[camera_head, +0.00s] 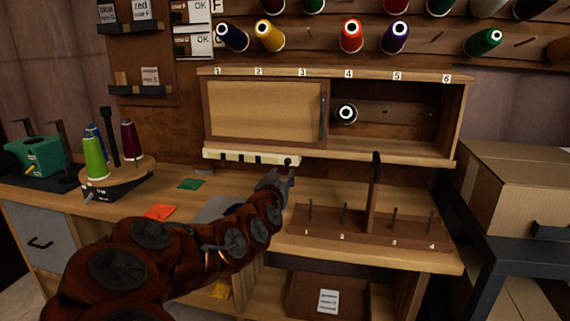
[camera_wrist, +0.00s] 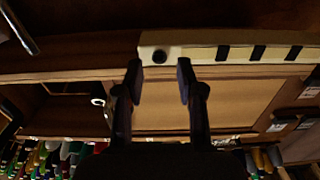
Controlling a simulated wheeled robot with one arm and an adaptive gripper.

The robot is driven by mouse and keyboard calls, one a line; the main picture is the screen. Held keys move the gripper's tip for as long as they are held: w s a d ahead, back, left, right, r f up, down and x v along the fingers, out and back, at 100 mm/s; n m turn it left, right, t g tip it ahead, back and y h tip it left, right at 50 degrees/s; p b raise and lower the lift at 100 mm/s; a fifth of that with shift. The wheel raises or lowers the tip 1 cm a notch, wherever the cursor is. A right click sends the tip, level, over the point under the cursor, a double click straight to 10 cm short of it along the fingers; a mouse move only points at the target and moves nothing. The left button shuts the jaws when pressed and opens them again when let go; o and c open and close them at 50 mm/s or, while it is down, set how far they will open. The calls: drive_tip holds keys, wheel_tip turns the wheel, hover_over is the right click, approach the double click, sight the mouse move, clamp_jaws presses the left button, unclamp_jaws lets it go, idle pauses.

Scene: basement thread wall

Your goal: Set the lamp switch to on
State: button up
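A cream-white strip (camera_head: 235,157) with several dark marks is fixed under the cabinet's front edge. A small round dark knob, which looks like the lamp switch (camera_head: 287,161), sits at its right end. In the wrist view, which is upside down, the strip (camera_wrist: 205,52) crosses the top and the switch (camera_wrist: 159,56) shows between my fingertips. My gripper (camera_head: 279,179) is just below the strip's right end in the head view. In the wrist view my gripper (camera_wrist: 160,74) has its fingers apart, with nothing held. Whether they touch the switch, and its setting, I cannot tell.
A pegged wooden rack (camera_head: 345,223) with a tall post stands right of my arm. A spool stand (camera_head: 117,182) is at left.

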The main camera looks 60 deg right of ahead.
sight(285, 170)
drive_tip(key=shift+d+r+p, duration=0.15)
drive_tip(key=shift+d+p, duration=0.2)
drive_tip(key=shift+x, duration=1.3)
drive_tip(key=shift+w, duration=0.1)
clamp_jaws()
